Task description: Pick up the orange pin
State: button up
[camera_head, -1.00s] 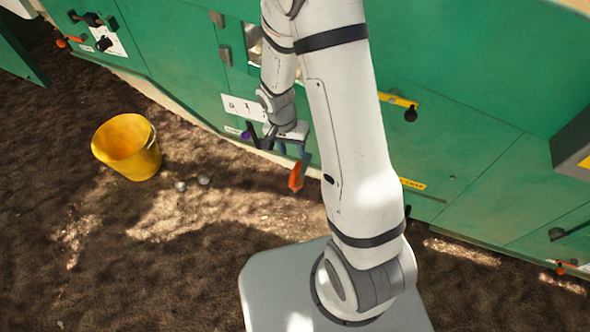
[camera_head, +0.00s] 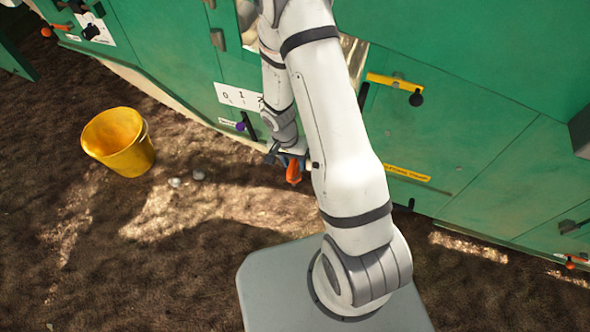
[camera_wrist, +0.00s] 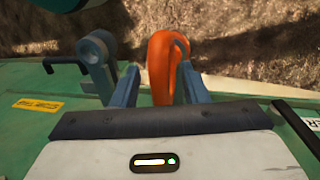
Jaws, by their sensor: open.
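The orange pin (camera_wrist: 163,62) shows in the wrist view as a thick rounded orange piece between my gripper's two blue-grey fingers, nearer the right one. My gripper (camera_wrist: 160,88) is open around it. Whether a finger touches the pin is not clear. In the head view the pin (camera_head: 293,172) is a small orange shape at the end of my gripper (camera_head: 286,160), low in front of the green panel. My wrist and forearm hide part of that area.
The green machine wall (camera_head: 470,90) runs behind my arm, with a yellow handle (camera_head: 394,82) and a purple-tipped lever (camera_head: 240,127). A yellow bucket (camera_head: 130,160) stands on the brown ground at left, with small grey lumps (camera_head: 198,174) beside it. Ground at lower left is clear.

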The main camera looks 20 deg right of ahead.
jog(key=shift+c, duration=0.4)
grip_shut()
notch_tip(320, 180, up, 10)
jog(key=p, duration=0.3)
jog(key=shift+p, duration=0.3)
dwell(0.4)
